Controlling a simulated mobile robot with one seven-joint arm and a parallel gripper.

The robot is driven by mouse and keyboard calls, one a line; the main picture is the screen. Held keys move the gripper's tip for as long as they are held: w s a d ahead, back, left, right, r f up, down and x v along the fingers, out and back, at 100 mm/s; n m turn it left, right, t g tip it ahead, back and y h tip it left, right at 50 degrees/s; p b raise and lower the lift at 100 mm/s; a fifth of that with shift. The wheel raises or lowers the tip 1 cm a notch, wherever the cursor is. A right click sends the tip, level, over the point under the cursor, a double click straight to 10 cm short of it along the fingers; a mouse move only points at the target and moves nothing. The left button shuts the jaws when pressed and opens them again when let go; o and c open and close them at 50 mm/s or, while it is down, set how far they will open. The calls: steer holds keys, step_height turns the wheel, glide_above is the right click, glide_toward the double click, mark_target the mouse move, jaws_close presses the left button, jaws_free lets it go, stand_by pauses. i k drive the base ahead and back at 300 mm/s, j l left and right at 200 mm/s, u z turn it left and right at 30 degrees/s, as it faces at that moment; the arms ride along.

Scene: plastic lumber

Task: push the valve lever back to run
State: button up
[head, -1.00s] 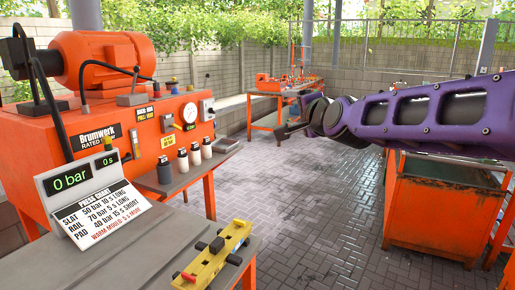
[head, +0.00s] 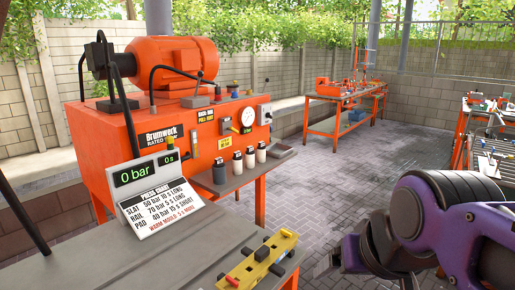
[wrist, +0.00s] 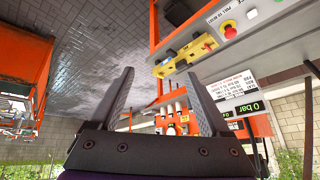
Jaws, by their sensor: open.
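The orange press machine (head: 160,160) stands at the left in the head view. A thin lever with a black ball knob (head: 200,75) rises from a small grey block on its top, above a black label whose small print seems to read run and fill. I take this for the valve lever; it leans slightly, and I cannot make it out in the wrist view. My gripper (head: 328,264) is low at the right in the head view, well apart from the lever. In the wrist view my gripper (wrist: 160,73) has its two dark fingers spread, with nothing held between them.
A display (head: 148,172) reading 0 bar stands on the near grey bench (head: 130,265). A yellow block (head: 258,262) lies on that bench between my gripper and the machine. Several bottles (head: 250,158) stand on the machine's shelf. The paved floor (head: 340,180) behind is clear.

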mark_target(201, 73)
steer(key=i+l+z, duration=0.25)
steer(key=l, duration=0.3)
steer(key=i+l+z, duration=0.2)
steer(key=i+l, duration=0.25)
steer(key=i+l+z, duration=0.2)
steer(key=i, duration=0.2)
steer(key=i+l+z, duration=0.15)
steer(key=i, duration=0.3)
steer(key=i+u, duration=0.25)
steer(key=i, duration=0.3)
steer(key=i+l+u, duration=0.3)
steer(key=i, duration=0.2)
steer(key=i+u, duration=0.3)
steer(key=i, duration=0.2)
steer(key=i+u, duration=0.35)
steer(key=i, duration=0.15)
steer(key=i+l+u, duration=0.15)
steer(key=i+u, duration=0.25)
steer(key=i+l+u, duration=0.55)
steer(key=u, duration=0.2)
steer(key=i+l+u, duration=0.25)
steer(key=u, duration=0.15)
steer(key=i+l+u, duration=0.2)
steer(key=l+u, duration=0.2)
steer(key=i+l+u, duration=0.1)
steer(key=l+u, duration=0.3)
